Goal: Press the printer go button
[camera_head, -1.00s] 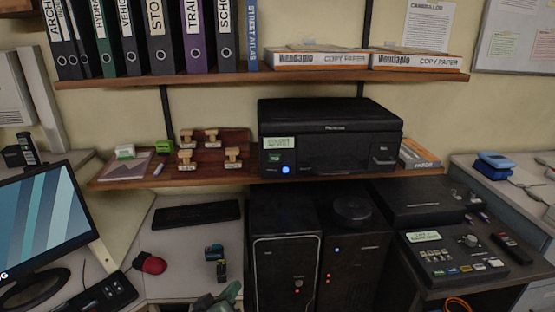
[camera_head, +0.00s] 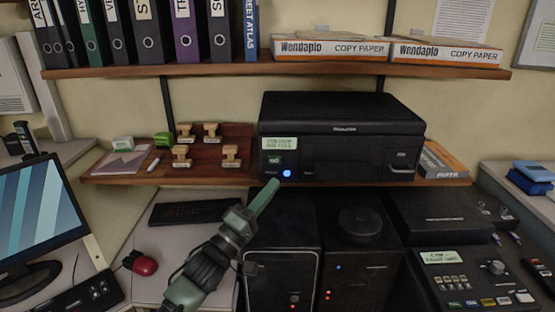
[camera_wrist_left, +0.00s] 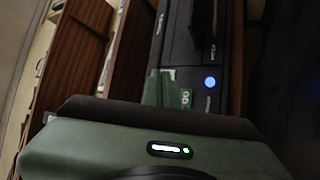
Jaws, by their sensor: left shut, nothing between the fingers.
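The black printer (camera_head: 340,135) stands on the lower shelf, with a pale display label at its front left. Below the label is a small green square marked GO (camera_head: 274,160), with a lit round blue light (camera_head: 287,173) to its right. In the left wrist view the GO square (camera_wrist_left: 185,97) and blue light (camera_wrist_left: 209,82) show just beyond the gripper's green body. My left gripper (camera_head: 271,186) is shut and empty. Its tips are just below the GO square in the head view; I cannot tell whether they touch the printer. My right gripper is not in view.
The wooden shelf (camera_head: 205,172) carries several stamps left of the printer and a paper box (camera_head: 443,162) right of it. Black computer towers (camera_head: 360,250) stand below. A monitor (camera_head: 35,220) is at left. A card machine (camera_head: 470,275) is at lower right.

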